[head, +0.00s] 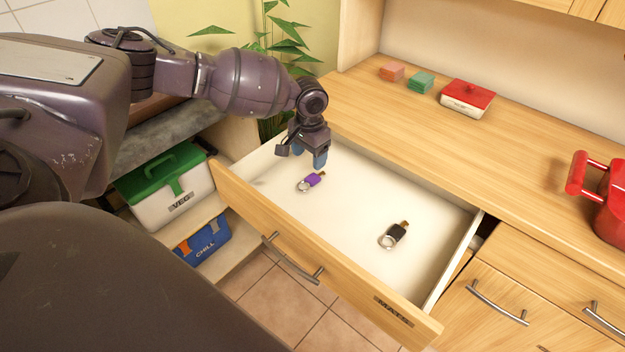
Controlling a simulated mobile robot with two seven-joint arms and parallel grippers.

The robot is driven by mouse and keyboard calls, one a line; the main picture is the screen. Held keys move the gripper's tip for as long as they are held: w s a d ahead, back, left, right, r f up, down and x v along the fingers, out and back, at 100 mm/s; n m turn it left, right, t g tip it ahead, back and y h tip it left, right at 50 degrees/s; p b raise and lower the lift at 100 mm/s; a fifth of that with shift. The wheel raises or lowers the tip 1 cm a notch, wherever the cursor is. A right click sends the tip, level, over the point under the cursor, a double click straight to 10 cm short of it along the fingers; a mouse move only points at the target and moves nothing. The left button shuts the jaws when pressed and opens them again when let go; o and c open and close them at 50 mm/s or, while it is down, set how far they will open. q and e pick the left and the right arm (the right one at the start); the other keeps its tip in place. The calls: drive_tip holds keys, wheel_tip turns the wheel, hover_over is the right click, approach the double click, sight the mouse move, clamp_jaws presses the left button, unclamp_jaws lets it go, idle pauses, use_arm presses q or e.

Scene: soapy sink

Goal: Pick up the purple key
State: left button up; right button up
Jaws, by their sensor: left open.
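The purple key (315,180) lies flat in the open drawer (270,215), toward its left end, with a silver ring at its lower left. My left gripper (302,158) points down over the left part of the drawer, just above and behind the purple key in the picture. Its blue-tipped fingers are apart and hold nothing. A black key (398,231) with a silver ring lies farther right in the same drawer. My right gripper is not in view.
A red pot (608,205) stands at right. A green-lidded box (165,185) sits on a shelf at left.

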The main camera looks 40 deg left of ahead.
use_arm(q)
drive_tip(key=shift+f, duration=1.45)
drive_tip(key=f, duration=0.1)
drive_tip(key=f+b, duration=0.1)
drive_tip(key=f, duration=0.2)
drive_tip(key=shift+s+d+f, duration=0.1)
drive_tip(key=shift+s+d, duration=0.1)
drive_tip(key=shift+d, duration=0.05)
drive_tip(key=shift+f+b, duration=0.25)
drive_tip(key=shift+b, duration=0.05)
drive_tip(key=c, duration=1)
drive_tip(key=shift+r, duration=0.55)
wheel_tip(320, 180, up, 10)
drive_tip(key=f+p, duration=0.1)
drive_tip(key=p, duration=0.2)
wheel_tip(320, 180, up, 10)
drive_tip(key=p, duration=0.1)
hover_over(310, 179)
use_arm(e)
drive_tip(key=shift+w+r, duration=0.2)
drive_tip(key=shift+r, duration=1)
